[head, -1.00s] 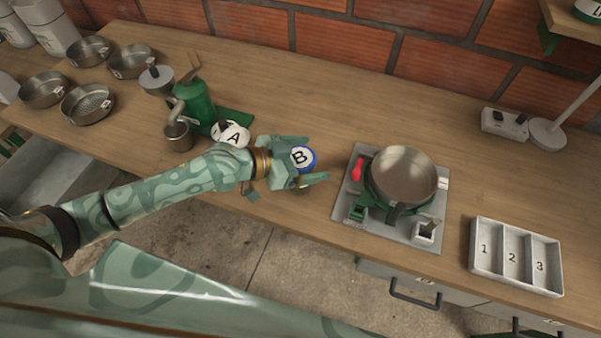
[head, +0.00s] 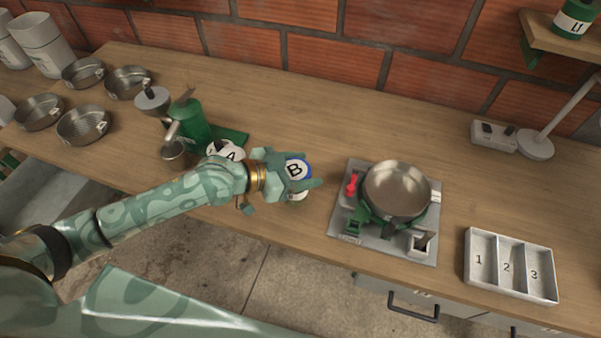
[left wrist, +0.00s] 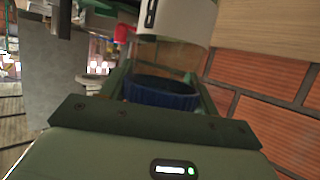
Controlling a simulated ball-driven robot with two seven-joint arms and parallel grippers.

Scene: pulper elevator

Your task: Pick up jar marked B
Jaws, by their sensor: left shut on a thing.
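The jar marked B (head: 296,170) has a white top with a black B and a blue rim. It stands near the front edge of the wooden counter. My left gripper (head: 300,174) is shut on it, with a finger on each side. In the left wrist view the jar's blue lid (left wrist: 160,92) sits between the fingers, with its pale body (left wrist: 185,20) beyond. I cannot tell whether the jar touches the counter. The jar marked A (head: 228,151) is left of it, partly hidden behind my left wrist. My right gripper is not in view.
A pan (head: 397,188) sits on a burner plate (head: 350,228) to the right. A tray numbered 1 to 3 (head: 510,267) lies at the far right. A green grinder (head: 190,122) and several metal pans (head: 84,124) stand left. The counter behind jar B is clear.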

